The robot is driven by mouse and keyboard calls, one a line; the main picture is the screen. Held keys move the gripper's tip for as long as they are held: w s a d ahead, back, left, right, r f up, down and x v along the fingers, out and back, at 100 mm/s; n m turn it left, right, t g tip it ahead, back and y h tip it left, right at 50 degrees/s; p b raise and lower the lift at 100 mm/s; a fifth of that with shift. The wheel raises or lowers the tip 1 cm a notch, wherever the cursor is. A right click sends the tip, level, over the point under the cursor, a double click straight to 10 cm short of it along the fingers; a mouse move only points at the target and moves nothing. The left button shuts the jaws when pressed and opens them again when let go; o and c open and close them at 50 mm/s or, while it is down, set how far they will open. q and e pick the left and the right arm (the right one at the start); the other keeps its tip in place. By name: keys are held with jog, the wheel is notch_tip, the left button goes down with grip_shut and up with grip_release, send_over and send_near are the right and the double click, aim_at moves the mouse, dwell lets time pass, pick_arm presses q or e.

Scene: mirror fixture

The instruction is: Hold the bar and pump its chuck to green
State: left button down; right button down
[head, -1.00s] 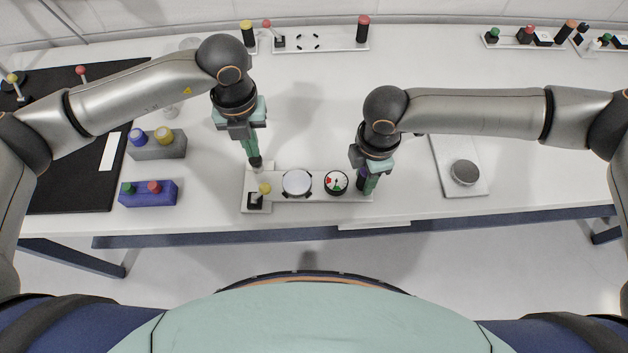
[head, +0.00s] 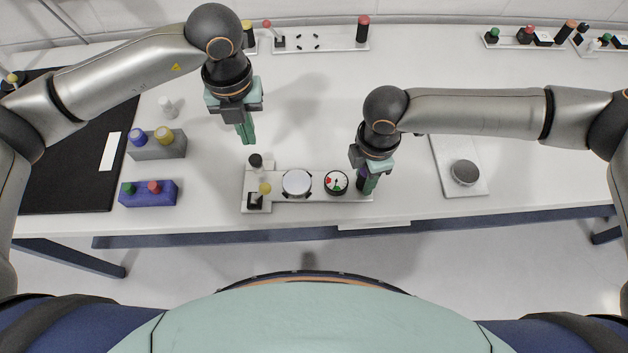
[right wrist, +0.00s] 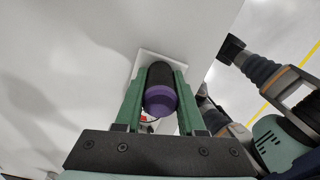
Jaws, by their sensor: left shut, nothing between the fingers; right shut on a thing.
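The white fixture plate (head: 282,195) lies near the table's front edge. It carries a black knob (head: 255,160), a yellow-balled lever (head: 264,188), a pale round chuck (head: 297,183) and a round dial (head: 336,182) with red and green parts; its needle is too small to read. My right gripper (head: 367,184) is shut on the upright black bar with a purple top (head: 361,182) at the plate's right end. The right wrist view shows the bar (right wrist: 160,98) between both green fingers. My left gripper (head: 247,139) is shut and empty, behind and apart from the black knob.
A grey box (head: 160,150) and a blue box (head: 150,198) with coloured knobs stand left of the fixture. A white plate with a grey disc (head: 464,172) lies to the right. More fixtures (head: 325,42) line the back. The table's middle is clear.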

pick_arm(q)
jog(key=shift+r, duration=0.35)
pick_arm(e)
jog(key=shift+c, duration=2.2)
grip_release()
